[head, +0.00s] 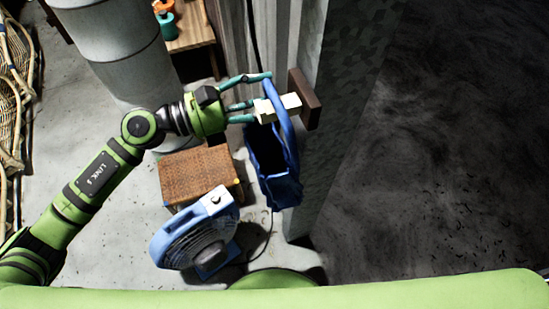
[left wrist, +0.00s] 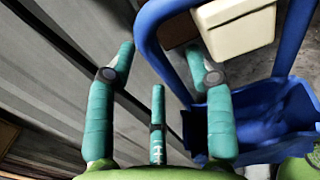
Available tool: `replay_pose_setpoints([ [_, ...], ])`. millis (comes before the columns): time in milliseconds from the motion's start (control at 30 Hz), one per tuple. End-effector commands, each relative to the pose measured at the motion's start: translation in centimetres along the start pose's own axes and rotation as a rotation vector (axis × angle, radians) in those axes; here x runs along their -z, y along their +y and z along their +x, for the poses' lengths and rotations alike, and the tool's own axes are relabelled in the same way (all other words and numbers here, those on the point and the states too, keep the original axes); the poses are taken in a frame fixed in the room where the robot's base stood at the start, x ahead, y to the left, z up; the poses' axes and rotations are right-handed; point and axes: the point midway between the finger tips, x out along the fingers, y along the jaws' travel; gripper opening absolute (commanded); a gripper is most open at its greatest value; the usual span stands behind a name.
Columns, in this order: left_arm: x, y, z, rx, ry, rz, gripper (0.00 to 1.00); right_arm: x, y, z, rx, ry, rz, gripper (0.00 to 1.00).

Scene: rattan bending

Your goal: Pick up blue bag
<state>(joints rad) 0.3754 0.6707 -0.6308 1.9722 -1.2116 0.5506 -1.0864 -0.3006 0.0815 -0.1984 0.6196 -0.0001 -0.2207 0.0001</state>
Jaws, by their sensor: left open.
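The blue bag (head: 284,192) hangs open-topped from a white block-shaped hook (head: 291,103). Its handle loops up over the hook. In the left wrist view the bag (left wrist: 285,110) is on the right, with its handle arching around the white hook (left wrist: 240,30). My left gripper (head: 262,97) has teal fingers spread open at the handle's left side, by the hook. In the left wrist view one fingertip of the gripper (left wrist: 160,60) overlaps the handle; I cannot tell whether it touches. Nothing is held between the fingers. My right gripper is out of view.
A brown board (head: 304,97) carries the hook on a grey pillar (head: 345,120). Below stand a blue fan (head: 190,240) and a brown woven box (head: 195,173). A wooden table (head: 190,30) with pots is behind. Rattan pieces (head: 15,80) lie at the far left.

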Motion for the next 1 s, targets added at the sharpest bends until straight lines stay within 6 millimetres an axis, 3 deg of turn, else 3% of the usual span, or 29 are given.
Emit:
replay_pose_setpoints([
  [100,-0.12,0.0,1.0,0.0,-0.001,0.0,0.53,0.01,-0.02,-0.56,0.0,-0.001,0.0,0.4],
  [333,0.08,0.0,1.08,-0.001,0.0,0.0,0.53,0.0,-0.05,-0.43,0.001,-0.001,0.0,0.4],
  [467,0.07,-0.01,1.07,-0.001,0.0,0.0,0.01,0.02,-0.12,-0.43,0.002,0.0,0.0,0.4],
  [1000,-0.57,0.01,0.65,-0.001,-0.001,0.004,0.0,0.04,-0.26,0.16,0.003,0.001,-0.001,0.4],
])
